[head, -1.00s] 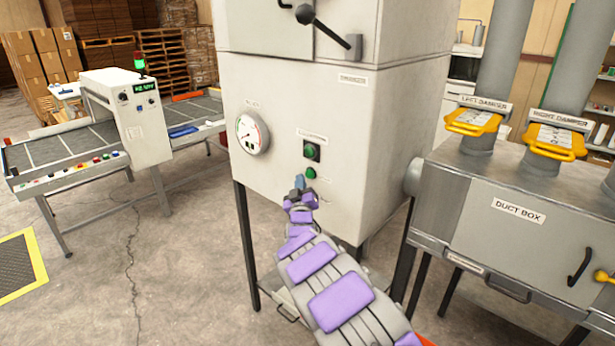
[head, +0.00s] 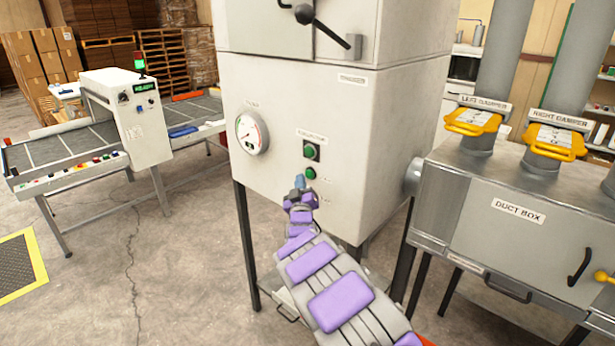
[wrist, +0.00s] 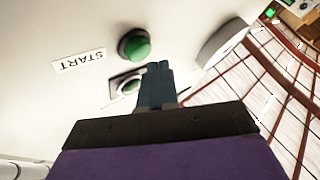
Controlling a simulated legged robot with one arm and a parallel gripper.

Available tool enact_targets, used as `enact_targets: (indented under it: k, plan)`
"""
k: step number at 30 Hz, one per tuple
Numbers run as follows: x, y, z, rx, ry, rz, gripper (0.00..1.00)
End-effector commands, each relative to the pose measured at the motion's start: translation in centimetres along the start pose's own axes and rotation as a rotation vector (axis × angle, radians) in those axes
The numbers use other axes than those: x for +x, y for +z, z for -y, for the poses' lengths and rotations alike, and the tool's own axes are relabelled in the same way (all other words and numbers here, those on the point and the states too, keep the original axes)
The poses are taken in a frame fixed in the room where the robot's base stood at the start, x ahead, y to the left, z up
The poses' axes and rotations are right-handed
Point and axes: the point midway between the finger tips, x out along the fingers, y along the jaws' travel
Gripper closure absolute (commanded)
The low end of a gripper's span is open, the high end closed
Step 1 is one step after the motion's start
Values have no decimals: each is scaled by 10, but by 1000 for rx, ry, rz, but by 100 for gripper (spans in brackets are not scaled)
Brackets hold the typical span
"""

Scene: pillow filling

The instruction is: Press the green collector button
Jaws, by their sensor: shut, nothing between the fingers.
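The collector button (head: 309,152) is a green round button in a dark square mount on the white machine's front panel, under a small label. In the wrist view a square-mounted button (wrist: 130,86) shows beside the fingers, partly hidden. A second green button (head: 310,173) sits below it; in the wrist view a domed green button (wrist: 135,45) stands by an upside-down START label. My gripper (head: 299,182) is shut and empty, left of and slightly below the lower button in the head view. Its blue fingertips (wrist: 158,68) point at the panel; I cannot tell whether they touch it.
A round gauge (head: 251,133) is on the panel to the left. A black lever handle (head: 325,25) projects above. A grey duct box (head: 480,205) with yellow damper handles (head: 472,122) stands to the right. A conveyor table (head: 70,150) is at the left, with open floor before it.

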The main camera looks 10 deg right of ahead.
Motion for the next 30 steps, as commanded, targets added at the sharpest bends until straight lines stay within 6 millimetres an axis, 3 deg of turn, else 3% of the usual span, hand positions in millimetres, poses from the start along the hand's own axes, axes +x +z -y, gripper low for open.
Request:
enact_targets:
  k: [30]
  plan:
    - [6, 3, -6, 0, 0, -1, 100]
